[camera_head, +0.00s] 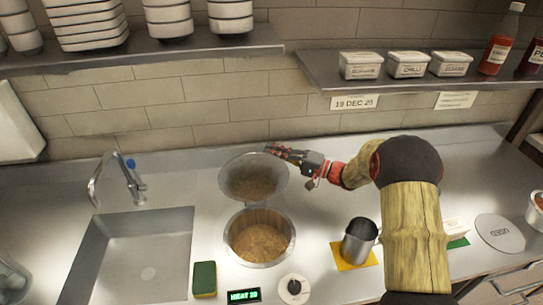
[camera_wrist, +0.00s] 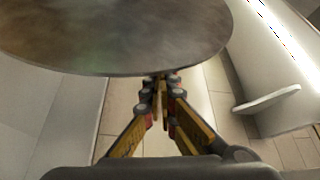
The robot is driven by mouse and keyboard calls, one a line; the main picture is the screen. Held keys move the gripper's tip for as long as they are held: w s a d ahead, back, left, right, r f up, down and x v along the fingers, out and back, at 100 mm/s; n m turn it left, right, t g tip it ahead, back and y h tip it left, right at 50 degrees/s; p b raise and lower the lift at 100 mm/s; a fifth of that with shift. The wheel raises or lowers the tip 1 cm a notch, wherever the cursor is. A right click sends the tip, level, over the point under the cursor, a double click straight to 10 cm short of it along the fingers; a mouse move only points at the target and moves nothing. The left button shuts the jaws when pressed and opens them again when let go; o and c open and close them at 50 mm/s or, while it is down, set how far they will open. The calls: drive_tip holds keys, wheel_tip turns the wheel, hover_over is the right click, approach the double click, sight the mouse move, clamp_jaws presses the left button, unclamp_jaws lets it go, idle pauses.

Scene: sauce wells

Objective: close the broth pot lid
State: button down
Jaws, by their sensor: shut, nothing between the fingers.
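The broth pot (camera_head: 260,240) is a round well sunk in the steel counter, with brown broth inside. Its round metal lid (camera_head: 252,178) stands raised open at the back of the well, tilted up. My gripper (camera_head: 272,150) is shut and empty at the upper right edge of the lid, by its rim. In the wrist view the lid (camera_wrist: 115,35) fills the top, and the shut fingertips (camera_wrist: 162,82) are close to its lower edge. I cannot tell whether they touch it.
A sink (camera_head: 140,250) with a tap (camera_head: 120,180) lies left. A sponge (camera_head: 205,277), a display (camera_head: 243,296), a small round lid (camera_head: 294,288) and a metal cup (camera_head: 359,240) stand near the front. Shelves with tubs (camera_head: 361,66) and bowls (camera_head: 168,18) hang above the back.

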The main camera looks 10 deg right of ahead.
sight(268, 163)
drive_tip(key=s+n+b, duration=0.1)
drive_tip(key=s, duration=0.1)
drive_tip(key=s+b, duration=0.2)
drive_tip(key=s+n+y+b, duration=0.1)
drive_tip(key=s+b, duration=0.1)
drive_tip(key=shift+s+d+r+n, duration=0.1)
drive_tip(key=shift+s+r+n, duration=0.2)
drive_tip(key=shift+s+r, duration=0.1)
drive_tip(key=shift+s, duration=1.05)
